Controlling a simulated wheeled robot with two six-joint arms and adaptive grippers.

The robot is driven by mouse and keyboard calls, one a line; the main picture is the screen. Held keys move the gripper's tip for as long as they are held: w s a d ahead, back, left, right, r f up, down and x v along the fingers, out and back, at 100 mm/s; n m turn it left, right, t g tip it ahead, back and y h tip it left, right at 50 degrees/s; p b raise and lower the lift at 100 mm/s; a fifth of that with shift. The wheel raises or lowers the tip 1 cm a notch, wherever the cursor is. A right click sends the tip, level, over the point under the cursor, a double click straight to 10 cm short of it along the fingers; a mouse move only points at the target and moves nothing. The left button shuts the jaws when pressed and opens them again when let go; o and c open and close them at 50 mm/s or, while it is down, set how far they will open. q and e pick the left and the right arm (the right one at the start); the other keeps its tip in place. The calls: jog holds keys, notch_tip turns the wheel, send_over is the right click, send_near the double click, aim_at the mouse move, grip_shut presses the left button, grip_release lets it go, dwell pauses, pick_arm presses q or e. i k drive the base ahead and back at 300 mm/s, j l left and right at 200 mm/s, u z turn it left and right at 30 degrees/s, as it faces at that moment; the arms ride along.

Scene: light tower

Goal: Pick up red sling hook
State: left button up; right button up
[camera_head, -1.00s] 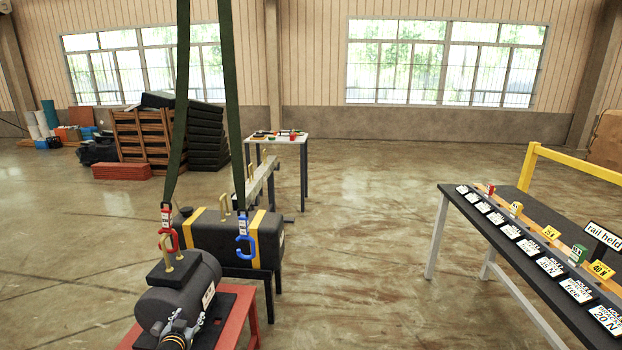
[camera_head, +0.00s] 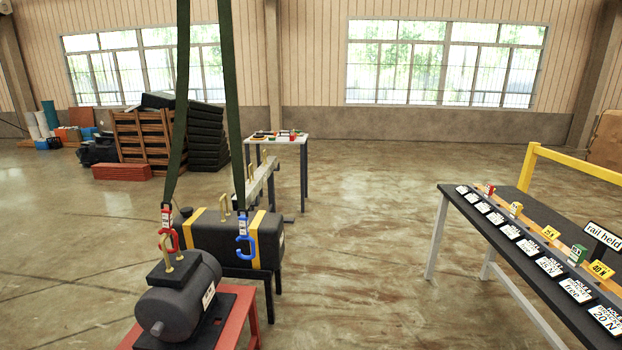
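The red sling hook (camera_head: 169,240) hangs at the lower end of the left dark green sling (camera_head: 178,120), under a small white tag. It hangs just above or in front of the brass eye (camera_head: 173,262) on the black motor (camera_head: 178,302); I cannot tell if they touch. A blue hook (camera_head: 246,248) hangs from the right sling (camera_head: 232,110) in front of a black tank with yellow bands (camera_head: 217,238). Neither of my grippers shows in the head view now.
The motor sits on a red stand (camera_head: 241,305). A black table (camera_head: 525,233) with labels and coloured blocks stands at the right, by a yellow rail (camera_head: 575,164). A small table (camera_head: 290,137) stands farther back. The floor between is clear.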

aim_at(166, 213)
jog(key=u, duration=0.15)
jog(key=i+l+u, duration=0.1)
jog(key=i+u, duration=0.25)
jog(key=i+l+u, duration=0.65)
jog(key=i+j, duration=0.05)
